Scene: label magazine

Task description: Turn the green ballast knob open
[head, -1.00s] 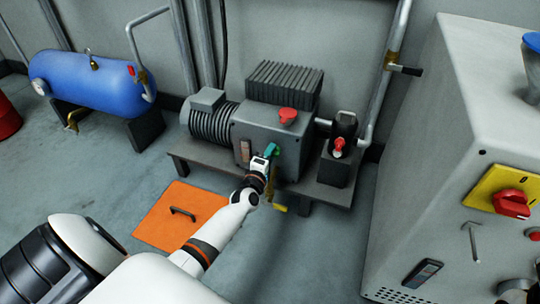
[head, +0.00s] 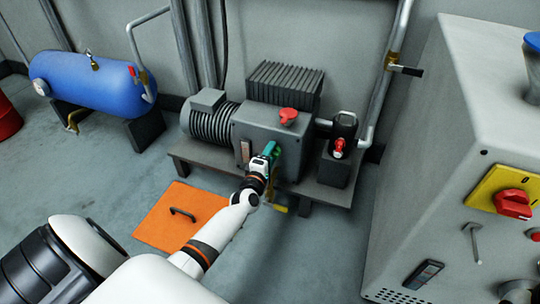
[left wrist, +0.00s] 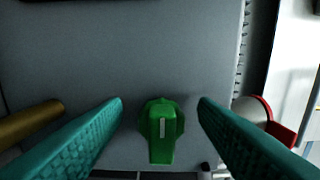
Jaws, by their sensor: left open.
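The green ballast knob (left wrist: 161,131) sits on the grey face of the pump housing in the left wrist view. Its pale marker line runs up and down in that picture. My left gripper (left wrist: 160,103) is open, with one teal finger on each side of the knob and a visible gap to both. In the head view my left gripper (head: 269,155) is at the front of the pump housing (head: 262,125) and mostly covers the knob (head: 276,150). My right gripper is not in view.
A brass part (left wrist: 30,124) lies left of the fingers in the left wrist view. A red cap (head: 288,114) tops the pump housing. A dark canister (head: 343,125) stands right of it. An orange floor plate (head: 160,222) and a grey cabinet (head: 440,150) flank the arm.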

